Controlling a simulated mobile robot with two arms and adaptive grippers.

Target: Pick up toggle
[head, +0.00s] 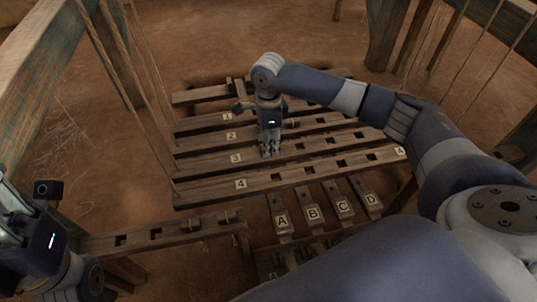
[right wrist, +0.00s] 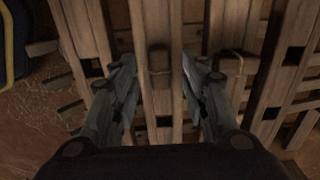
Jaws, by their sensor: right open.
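A small wooden toggle (right wrist: 159,68) with a cord-like band sits on a dark wooden bar in the right wrist view. My right gripper (right wrist: 160,62) is open, with one finger on each side of this toggle; I cannot tell whether they touch it. A second toggle (right wrist: 228,64) lies on the neighbouring bar, right of the right finger. In the head view my right gripper (head: 269,151) points down at the bars labelled 2 and 3 and hides what is under it. My left gripper (head: 12,225) is at the left edge, partly cut off.
Slotted bar 4 (head: 205,189) lies in front. Short pieces A to D (head: 281,219) lie nearer me. A lower slotted rail (head: 150,236) carries small pegs (head: 226,217). Cords (head: 133,95) hang at left, beside a timber frame (head: 40,75). Bare earth surrounds the loom.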

